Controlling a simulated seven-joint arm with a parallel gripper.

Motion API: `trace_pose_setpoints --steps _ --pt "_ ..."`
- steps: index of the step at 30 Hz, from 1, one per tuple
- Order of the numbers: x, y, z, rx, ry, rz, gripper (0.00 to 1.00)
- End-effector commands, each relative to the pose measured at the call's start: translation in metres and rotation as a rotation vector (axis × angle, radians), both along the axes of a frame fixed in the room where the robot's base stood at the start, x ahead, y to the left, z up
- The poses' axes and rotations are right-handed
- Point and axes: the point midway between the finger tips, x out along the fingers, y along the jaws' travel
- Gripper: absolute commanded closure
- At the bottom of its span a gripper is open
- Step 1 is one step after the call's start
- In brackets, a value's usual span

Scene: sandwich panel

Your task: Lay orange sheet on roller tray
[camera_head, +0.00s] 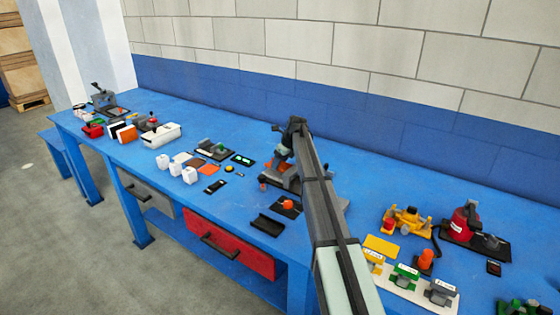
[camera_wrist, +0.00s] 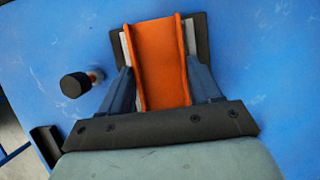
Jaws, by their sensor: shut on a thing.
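In the wrist view an orange sheet (camera_wrist: 160,60) with raised side edges sits between the fingers of my gripper (camera_wrist: 159,68), which is shut on it. A dark plate (camera_wrist: 203,45) with pale strips along the sheet's sides shows behind it. I cannot tell whether the sheet rests on that plate or is held just above it. In the head view my gripper (camera_head: 284,150) is over the middle of the bench, and my arm hides much of that spot. No roller tray can be identified with certainty.
A black knob (camera_wrist: 76,86) stands left of the gripper in the wrist view. A black open holder (camera_head: 267,225) lies at the blue bench's front edge. White blocks (camera_head: 176,168) and small parts lie left; yellow, green and red devices (camera_head: 408,222) stand right.

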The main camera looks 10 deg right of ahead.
Motion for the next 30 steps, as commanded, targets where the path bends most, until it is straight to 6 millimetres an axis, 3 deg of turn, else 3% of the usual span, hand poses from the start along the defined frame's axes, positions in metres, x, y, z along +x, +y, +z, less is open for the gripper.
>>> trace_pose_setpoints --steps 30 --pt "0.0000 0.0000 -0.0109 0.000 0.000 0.000 0.67"
